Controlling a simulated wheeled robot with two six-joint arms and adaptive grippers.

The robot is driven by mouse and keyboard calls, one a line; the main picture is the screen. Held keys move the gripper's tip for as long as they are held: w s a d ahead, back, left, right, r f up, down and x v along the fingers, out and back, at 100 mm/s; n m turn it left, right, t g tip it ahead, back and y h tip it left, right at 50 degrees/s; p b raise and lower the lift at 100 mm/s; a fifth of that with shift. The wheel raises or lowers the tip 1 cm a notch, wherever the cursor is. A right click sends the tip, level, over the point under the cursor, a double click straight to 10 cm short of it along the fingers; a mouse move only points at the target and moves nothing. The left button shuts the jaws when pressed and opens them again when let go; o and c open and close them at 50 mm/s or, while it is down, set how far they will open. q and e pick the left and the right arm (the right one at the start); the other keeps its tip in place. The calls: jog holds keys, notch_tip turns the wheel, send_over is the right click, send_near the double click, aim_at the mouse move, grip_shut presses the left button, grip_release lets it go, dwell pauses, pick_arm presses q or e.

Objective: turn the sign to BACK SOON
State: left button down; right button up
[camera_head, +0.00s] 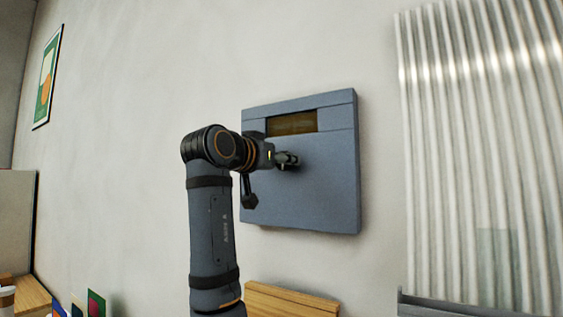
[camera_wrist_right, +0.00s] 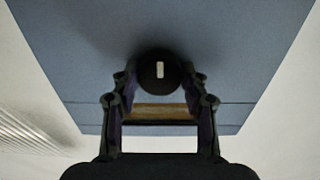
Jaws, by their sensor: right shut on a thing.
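The sign is a blue-grey square box (camera_head: 320,185) on the wall, with a brown-amber window (camera_head: 292,123) near its top. I cannot read any words in the window. It also shows in the right wrist view as a blue-grey face (camera_wrist_right: 225,50) with the window (camera_wrist_right: 160,112) below the knob. A round dark knob (camera_wrist_right: 160,70) with a white mark, upright in that view, stands out from the face. My right gripper (camera_head: 288,160) is at the sign's front, shut on the knob, with a finger on either side. My left gripper is not in view.
A corrugated pale panel (camera_head: 480,150) stands to the right of the sign. A wooden ledge (camera_head: 290,300) lies below it. A framed picture (camera_head: 47,80) hangs at the far left. Small coloured cards (camera_head: 96,303) stand at the lower left. The wall around the sign is bare.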

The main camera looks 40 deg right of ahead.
jog(key=o, duration=1.2)
jog(key=shift+f, duration=0.1)
jog(key=shift+c, duration=0.2)
jog(key=shift+a, duration=0.1)
jog(key=v, duration=1.2)
